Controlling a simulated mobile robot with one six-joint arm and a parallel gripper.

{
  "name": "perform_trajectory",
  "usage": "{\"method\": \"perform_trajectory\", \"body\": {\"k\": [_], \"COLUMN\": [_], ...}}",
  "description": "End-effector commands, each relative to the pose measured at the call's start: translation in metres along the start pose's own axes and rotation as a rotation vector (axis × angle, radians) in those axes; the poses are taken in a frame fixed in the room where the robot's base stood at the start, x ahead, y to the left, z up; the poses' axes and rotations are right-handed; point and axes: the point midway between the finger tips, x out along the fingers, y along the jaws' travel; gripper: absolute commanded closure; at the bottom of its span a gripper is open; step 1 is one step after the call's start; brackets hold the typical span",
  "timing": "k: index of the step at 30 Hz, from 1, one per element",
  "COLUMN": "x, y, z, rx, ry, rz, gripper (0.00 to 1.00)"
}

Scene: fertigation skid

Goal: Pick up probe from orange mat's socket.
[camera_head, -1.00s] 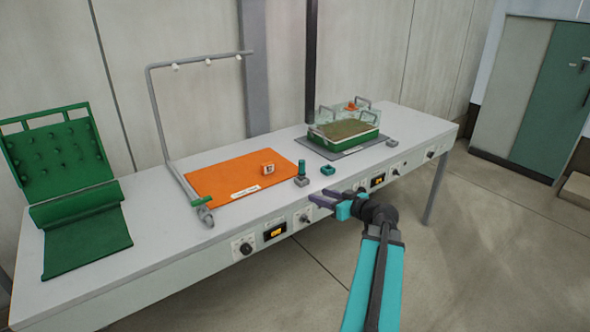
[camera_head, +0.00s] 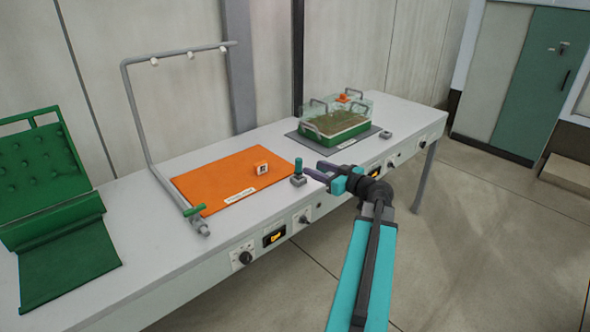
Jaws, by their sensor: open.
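The probe (camera_head: 298,166) has a teal top and stands upright in a small grey socket (camera_head: 299,181) at the right corner of the orange mat (camera_head: 218,178). My gripper (camera_head: 313,171) is open, with its two dark fingers pointing left towards the probe from just to its right. The fingers look empty, and a small gap seems to separate them from the probe. I cannot tell the exact depth between them.
A clear-covered green tray (camera_head: 345,131) stands right of the probe.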

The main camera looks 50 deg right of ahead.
Motion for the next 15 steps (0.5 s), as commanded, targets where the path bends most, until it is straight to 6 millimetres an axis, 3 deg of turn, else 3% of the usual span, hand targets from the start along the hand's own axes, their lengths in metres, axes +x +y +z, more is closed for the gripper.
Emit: {"method": "perform_trajectory", "body": {"k": [8,15], "x": [0.005,0.031], "y": [-0.001,-0.001], "z": [0.0,-0.001], "rx": [0.0,0.001], "ry": [0.0,-0.001], "rz": [-0.002,-0.004], "gripper": [0.57,0.57]}}
